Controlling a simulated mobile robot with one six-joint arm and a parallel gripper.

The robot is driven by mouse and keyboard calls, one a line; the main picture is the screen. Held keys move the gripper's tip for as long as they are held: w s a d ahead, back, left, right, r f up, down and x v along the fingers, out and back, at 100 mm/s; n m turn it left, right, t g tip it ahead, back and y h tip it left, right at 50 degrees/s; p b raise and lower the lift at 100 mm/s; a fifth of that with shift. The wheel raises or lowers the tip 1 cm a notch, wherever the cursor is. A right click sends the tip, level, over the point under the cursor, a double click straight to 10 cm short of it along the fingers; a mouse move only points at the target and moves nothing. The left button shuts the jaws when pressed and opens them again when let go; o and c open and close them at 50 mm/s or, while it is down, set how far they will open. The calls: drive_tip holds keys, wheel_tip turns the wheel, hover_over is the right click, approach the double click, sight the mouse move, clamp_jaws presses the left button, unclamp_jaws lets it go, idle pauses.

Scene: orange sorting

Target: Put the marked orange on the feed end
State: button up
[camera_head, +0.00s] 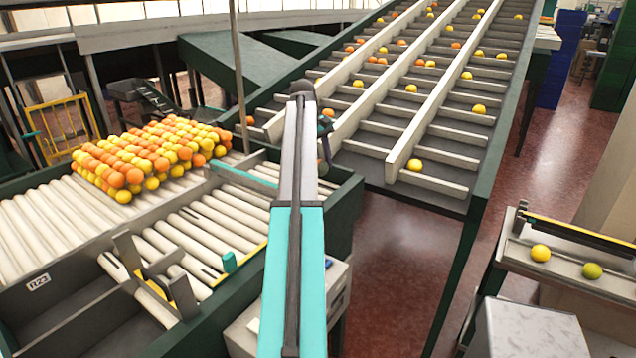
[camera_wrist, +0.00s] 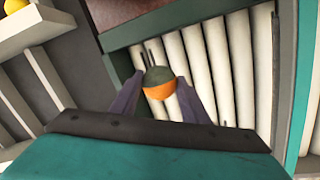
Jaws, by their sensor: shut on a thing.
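In the wrist view an orange (camera_wrist: 158,91), dark grey-green on its upper half and bright orange below, sits between the two fingers of my gripper (camera_wrist: 158,95). The gripper is shut on it. White rollers (camera_wrist: 205,55) lie behind and below the held fruit; they look like part of the roller bed (camera_head: 205,228) in the head view. In the head view my arm reaches away from the camera, and its end is beside the foot of the inclined conveyor. The fingers are mostly hidden there, and I cannot surely pick out the held orange.
A stacked block of oranges and yellow fruit (camera_head: 150,155) rests on the rollers at left. The inclined slatted conveyor (camera_head: 440,130) carries scattered fruit. A side shelf (camera_head: 520,250) at right holds two fruits. A dark green frame (camera_head: 340,205) edges the roller bed.

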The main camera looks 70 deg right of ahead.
sight(320, 171)
drive_tip(key=shift+w+a+p+x, duration=0.1)
drive_tip(key=shift+a+p+x, duration=0.1)
drive_tip(key=shift+x, duration=0.6)
drive_tip(key=shift+w+a+p+x, duration=0.1)
drive_tip(key=shift+w+p+x, duration=0.1)
drive_tip(key=shift+x, duration=0.6)
drive_tip(key=shift+f, duration=0.1)
drive_tip(key=shift+w+a+p+x, duration=0.15)
drive_tip(key=shift+p+x, duration=0.2)
drive_tip(key=shift+x, duration=0.55)
drive_tip(key=shift+w+a+p+x, duration=0.15)
drive_tip(key=shift+p+x, duration=0.2)
drive_tip(key=shift+x, duration=0.55)
drive_tip(key=shift+f, duration=0.25)
drive_tip(key=o, duration=1.1)
drive_tip(key=shift+r, duration=0.25)
drive_tip(key=shift+b+v, duration=1.8)
drive_tip(key=shift+v, duration=4.1)
drive_tip(key=shift+s, duration=0.25)
